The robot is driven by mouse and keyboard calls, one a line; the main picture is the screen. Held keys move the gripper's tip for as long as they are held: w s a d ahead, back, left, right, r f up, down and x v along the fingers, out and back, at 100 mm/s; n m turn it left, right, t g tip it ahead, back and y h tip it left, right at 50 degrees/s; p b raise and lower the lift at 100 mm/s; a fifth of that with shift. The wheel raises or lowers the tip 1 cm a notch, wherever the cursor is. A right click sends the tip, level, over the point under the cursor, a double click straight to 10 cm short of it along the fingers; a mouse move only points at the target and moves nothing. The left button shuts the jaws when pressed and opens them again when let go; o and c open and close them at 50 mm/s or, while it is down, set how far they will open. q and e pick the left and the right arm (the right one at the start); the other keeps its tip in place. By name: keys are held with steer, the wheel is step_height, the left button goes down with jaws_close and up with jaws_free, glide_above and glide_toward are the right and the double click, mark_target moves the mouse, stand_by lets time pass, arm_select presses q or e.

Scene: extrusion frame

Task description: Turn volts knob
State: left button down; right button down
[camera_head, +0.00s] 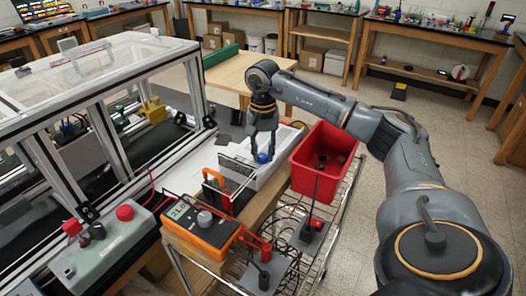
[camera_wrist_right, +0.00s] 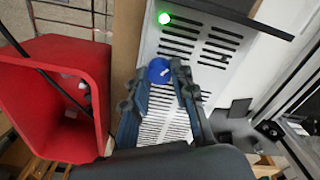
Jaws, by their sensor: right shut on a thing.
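The blue knob (camera_head: 262,158) sits on the white, slotted power supply (camera_head: 280,171) on the cart. In the right wrist view the blue knob (camera_wrist_right: 158,70) shows a small white mark, and a green light (camera_wrist_right: 164,18) glows near it on the slotted case (camera_wrist_right: 215,65). My right gripper (camera_head: 263,152) points down onto the knob. In the right wrist view my right gripper (camera_wrist_right: 160,84) has its fingers on either side of the knob, shut on it. The finger contact is partly hidden. My left gripper is out of view.
A red bin (camera_head: 324,160) stands right beside the power supply. An orange multimeter (camera_head: 203,225) with a grey dial lies in front, with leads near it. A glass-walled extrusion frame (camera_head: 105,100) fills the left. Open floor (camera_head: 440,140) lies to the right.

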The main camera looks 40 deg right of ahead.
mark_target(263, 155)
steer(key=c, duration=1.1)
jaws_free()
steer(key=shift+r, duration=0.25)
step_height(263, 155, up, 12)
steer(key=shift+f, duration=0.2)
